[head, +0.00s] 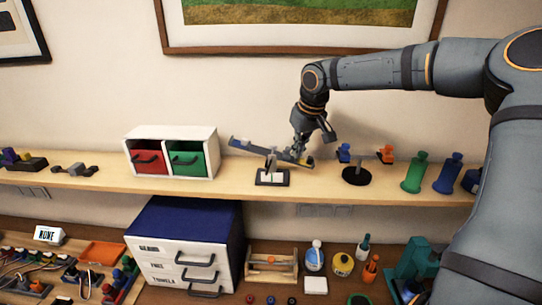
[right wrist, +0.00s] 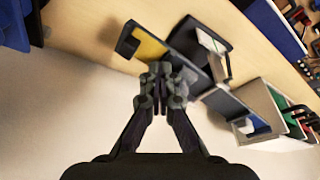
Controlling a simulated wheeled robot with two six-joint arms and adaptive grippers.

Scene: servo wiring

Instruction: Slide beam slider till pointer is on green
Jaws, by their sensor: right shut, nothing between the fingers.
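The beam (head: 262,150) rests on a stand with a dark base (head: 272,178) on the upper shelf. It tilts, its left end higher than its right. In the right wrist view, the beam (right wrist: 222,105) has a blue patch at one end and a yellow patch (right wrist: 150,46) at the other. My right gripper (head: 301,152) is shut and empty at the beam's right part; in the right wrist view its fingertips (right wrist: 163,86) are beside the beam near the yellow end. Contact is unclear. My left gripper is out of view.
A white cabinet with red and green drawers (head: 187,160) stands left of the beam. A round black stand (head: 356,176) and green (head: 414,174) and blue (head: 449,174) pieces stand to the right. A lower shelf holds a drawer box (head: 183,245) and bottles.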

